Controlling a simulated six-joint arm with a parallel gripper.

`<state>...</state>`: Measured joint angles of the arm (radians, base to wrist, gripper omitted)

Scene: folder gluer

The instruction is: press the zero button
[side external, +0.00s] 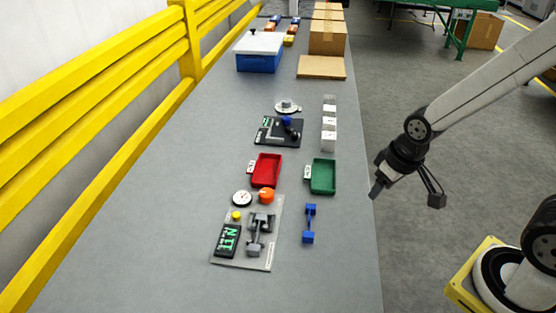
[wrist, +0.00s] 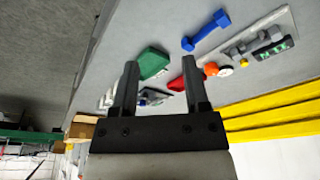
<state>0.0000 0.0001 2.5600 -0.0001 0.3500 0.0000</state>
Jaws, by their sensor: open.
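A grey gauge plate (side external: 240,261) lies near the front of the grey table. It carries a dark display with green characters (side external: 228,240), a small round yellow button (side external: 236,215), a grey fixture (side external: 260,224), a white dial (side external: 241,198) and an orange knob (side external: 266,195). No label reading zero is legible, so I cannot tell which part is the zero button. The display also shows in the wrist view (wrist: 273,49). My gripper (side external: 406,198) is open and empty, beyond the table's right edge, to the right of the plate and touching nothing. Its two fingers show apart in the wrist view (wrist: 160,64).
A blue dumbbell-shaped part (side external: 309,224) lies right of the plate. A red tray (side external: 266,171) and a green tray (side external: 323,177) lie behind. Farther back are a black device (side external: 268,139), white blocks (side external: 328,141), a blue box (side external: 258,62) and cartons (side external: 327,40). A yellow rail (side external: 110,100) runs along the left.

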